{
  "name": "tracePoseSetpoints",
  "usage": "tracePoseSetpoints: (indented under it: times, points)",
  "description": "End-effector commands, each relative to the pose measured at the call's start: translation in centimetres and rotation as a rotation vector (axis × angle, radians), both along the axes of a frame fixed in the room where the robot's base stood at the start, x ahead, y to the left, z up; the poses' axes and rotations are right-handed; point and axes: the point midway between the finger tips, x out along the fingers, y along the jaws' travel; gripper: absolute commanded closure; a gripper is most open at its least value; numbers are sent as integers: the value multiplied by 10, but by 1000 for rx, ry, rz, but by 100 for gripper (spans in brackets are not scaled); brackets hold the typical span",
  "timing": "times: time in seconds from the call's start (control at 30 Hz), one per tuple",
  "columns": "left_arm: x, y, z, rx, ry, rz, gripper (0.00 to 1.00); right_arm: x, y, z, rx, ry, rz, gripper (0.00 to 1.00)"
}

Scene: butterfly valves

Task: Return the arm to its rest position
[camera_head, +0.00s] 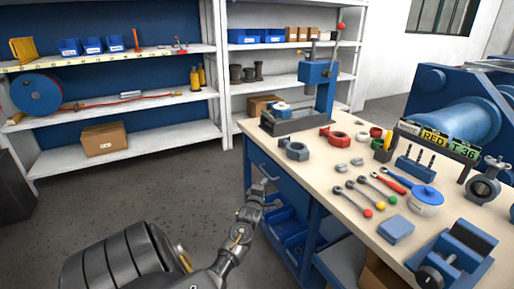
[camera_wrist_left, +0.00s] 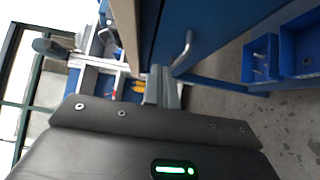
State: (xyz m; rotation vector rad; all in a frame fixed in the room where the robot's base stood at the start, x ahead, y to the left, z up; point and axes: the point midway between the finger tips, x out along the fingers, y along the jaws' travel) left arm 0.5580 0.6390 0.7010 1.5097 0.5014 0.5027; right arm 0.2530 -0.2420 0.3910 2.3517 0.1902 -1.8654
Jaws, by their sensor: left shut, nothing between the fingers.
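My left arm (camera_head: 232,248) comes in from the bottom of the head view. My left gripper (camera_head: 268,182) is at its upper end, beside the workbench (camera_head: 257,150), in front of its blue drawer front. In the left wrist view the gripper fingers (camera_wrist_left: 161,86) are together and empty, close to a metal drawer handle (camera_wrist_left: 183,50). I cannot tell whether they touch it. My right gripper is not in view. A grey butterfly valve (camera_head: 484,187) stands on the bench at the right.
Valve bodies, a blue press (camera_head: 317,85), loose handles (camera_head: 366,195) and a blue vise (camera_head: 455,258) crowd the benchtop. Blue bins (camera_head: 290,235) sit under the bench. White shelves (camera_head: 125,105) stand at the back. The floor (camera_head: 190,185) left of the bench is clear.

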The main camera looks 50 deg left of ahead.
Motion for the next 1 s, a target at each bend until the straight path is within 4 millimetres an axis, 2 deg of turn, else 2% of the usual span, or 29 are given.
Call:
tracePoseSetpoints:
  times: [0.1,0.33,0.83,0.93,1.0]
  points:
    - [-15,-17,0,-2,0,-5,100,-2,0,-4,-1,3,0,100]
    - [-33,-29,0,-1,0,-3,100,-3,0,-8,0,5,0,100]
    - [-36,-29,-1,9,8,-1,100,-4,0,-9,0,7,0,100]
    - [-37,-29,-4,66,74,0,100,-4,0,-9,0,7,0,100]
    - [-37,-30,-13,141,186,-5,100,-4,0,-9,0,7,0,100]
